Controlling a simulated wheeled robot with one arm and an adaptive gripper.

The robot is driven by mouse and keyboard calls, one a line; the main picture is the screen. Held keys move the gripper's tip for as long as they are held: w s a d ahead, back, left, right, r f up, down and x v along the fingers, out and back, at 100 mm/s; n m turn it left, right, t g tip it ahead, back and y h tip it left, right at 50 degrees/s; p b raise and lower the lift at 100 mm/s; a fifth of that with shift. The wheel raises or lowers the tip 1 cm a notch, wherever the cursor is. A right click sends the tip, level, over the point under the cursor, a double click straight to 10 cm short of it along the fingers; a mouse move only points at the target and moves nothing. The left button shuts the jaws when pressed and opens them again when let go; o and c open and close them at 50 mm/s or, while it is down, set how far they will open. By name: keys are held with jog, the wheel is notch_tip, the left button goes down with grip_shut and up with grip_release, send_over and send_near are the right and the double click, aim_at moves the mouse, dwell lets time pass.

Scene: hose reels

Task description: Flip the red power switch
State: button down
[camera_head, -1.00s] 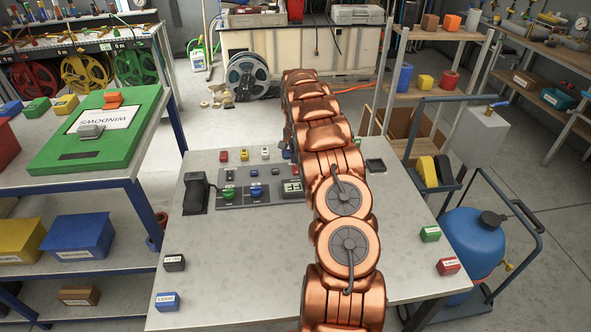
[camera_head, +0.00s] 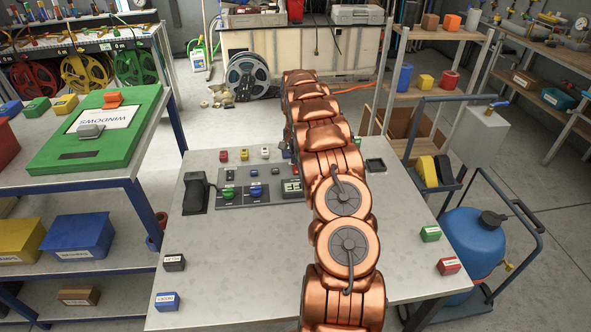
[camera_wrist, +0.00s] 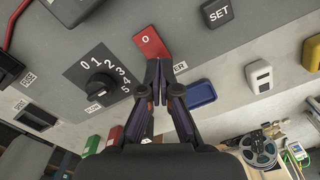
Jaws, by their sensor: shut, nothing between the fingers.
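The red power switch (camera_wrist: 150,43) is a red rocker marked "0" on a grey panel (camera_wrist: 225,50) in the wrist view. A label beside it is partly covered, and only "ER" shows. My gripper (camera_wrist: 157,66) is shut and empty. Its fingertips are at the switch's lower edge in the wrist view; I cannot tell whether they touch it. In the head view my copper-coloured arm (camera_head: 335,165) reaches over the table and hides part of the panel and my gripper.
Near the switch are a black rotary knob (camera_wrist: 101,88), a SET button (camera_wrist: 216,13), a blue block (camera_wrist: 201,92) and a white switch (camera_wrist: 260,76). The panel lies on a grey table (camera_head: 235,275). Small labelled blocks sit near its edges. A blue tank cart (camera_head: 470,245) stands to the right.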

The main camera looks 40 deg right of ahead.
jog(key=shift+f+b, duration=0.45)
jog(key=shift+f, duration=0.5)
dwell(0.6)
jog(key=shift+r, duration=3.5)
